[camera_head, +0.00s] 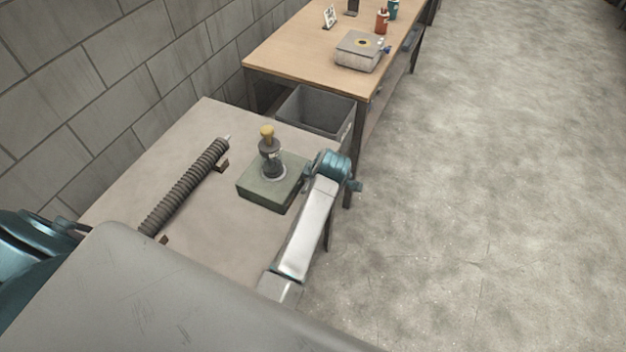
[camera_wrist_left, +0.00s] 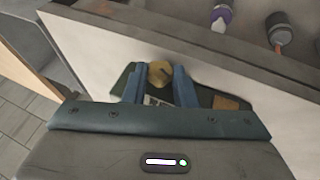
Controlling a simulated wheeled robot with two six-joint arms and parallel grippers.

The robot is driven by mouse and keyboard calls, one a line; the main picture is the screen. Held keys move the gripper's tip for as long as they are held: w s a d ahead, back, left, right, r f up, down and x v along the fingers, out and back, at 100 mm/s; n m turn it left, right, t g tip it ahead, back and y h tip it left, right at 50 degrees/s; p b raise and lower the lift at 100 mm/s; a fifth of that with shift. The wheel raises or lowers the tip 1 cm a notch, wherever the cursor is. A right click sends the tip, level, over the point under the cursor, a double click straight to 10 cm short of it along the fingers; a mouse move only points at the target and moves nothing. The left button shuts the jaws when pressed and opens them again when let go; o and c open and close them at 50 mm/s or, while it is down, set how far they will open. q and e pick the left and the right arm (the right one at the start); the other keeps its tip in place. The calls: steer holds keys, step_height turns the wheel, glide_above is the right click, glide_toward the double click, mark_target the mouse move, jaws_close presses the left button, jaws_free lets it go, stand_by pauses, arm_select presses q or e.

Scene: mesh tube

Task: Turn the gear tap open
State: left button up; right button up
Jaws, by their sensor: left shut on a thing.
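In the left wrist view, my left gripper (camera_wrist_left: 160,80) has its two blue fingers closed on either side of a rounded yellow knob (camera_wrist_left: 159,72). A dark green base (camera_wrist_left: 205,97) lies beyond the fingers. In the head view, a grey tap (camera_head: 269,150) with a yellow knob on top stands upright on a green block (camera_head: 262,190) on the near table. No gripper fingers show around that tap. I cannot tell whether the two knobs are the same one.
A ribbed dark tube (camera_head: 185,188) lies on the pale near table (camera_head: 205,220), left of the tap. A grey bin (camera_head: 312,113) stands beyond it. Open floor lies to the right.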

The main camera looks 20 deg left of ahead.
arm_select(q)
steer(key=o, duration=1)
